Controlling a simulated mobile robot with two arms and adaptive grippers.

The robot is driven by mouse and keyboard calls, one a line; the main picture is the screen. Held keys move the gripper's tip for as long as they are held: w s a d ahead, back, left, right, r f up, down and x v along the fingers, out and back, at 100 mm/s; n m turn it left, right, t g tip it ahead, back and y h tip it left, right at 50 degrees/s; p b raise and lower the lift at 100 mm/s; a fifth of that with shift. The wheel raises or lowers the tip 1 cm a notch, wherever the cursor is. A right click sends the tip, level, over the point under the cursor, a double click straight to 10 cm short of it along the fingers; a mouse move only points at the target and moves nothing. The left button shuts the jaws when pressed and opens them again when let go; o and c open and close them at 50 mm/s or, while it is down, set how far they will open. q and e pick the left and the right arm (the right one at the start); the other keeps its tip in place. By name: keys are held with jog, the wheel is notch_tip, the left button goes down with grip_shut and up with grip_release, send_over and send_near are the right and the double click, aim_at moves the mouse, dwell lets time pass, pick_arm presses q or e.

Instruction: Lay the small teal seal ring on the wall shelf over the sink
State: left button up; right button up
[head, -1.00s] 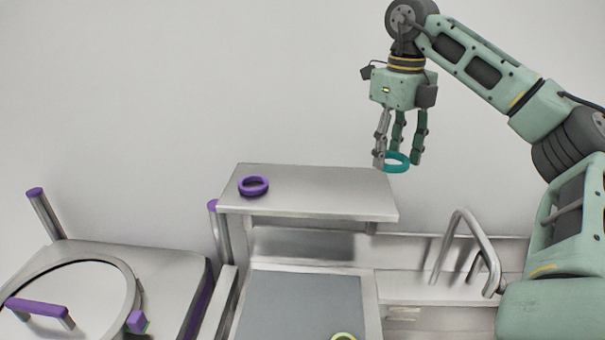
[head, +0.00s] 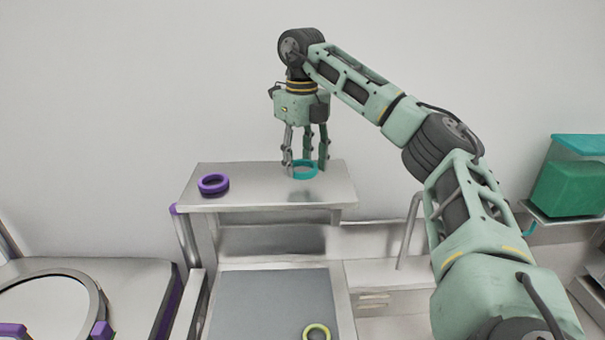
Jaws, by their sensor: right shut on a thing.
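The teal seal ring (head: 305,170) is between the fingers of my right gripper (head: 305,165), which is shut on it. The gripper points down over the right half of the metal wall shelf (head: 265,193). A soft shadow lies on the shelf in front of the ring, so the ring seems a little above the surface; whether it touches cannot be told. A purple ring (head: 213,184) lies on the shelf's left part. My left gripper is not in view.
Below the shelf is a grey surface (head: 265,300) with a yellow-green ring (head: 316,331). A metal tap (head: 411,232) stands right of it, partly behind my right arm. A teal-lidded container (head: 572,180) stands far right. The shelf between the two rings is clear.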

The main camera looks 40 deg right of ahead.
aim_at(303, 186)
notch_tip(303, 186, down, 3)
jog(key=shift+s+d+f+p, duration=0.1)
jog(key=shift+s+f+p, duration=0.1)
jog(key=shift+p, duration=0.5)
jog(key=shift+w+f, duration=0.1)
jog(key=o, duration=0.9)
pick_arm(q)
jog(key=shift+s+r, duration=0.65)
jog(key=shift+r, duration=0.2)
pick_arm(e)
jog(key=shift+o, duration=0.2)
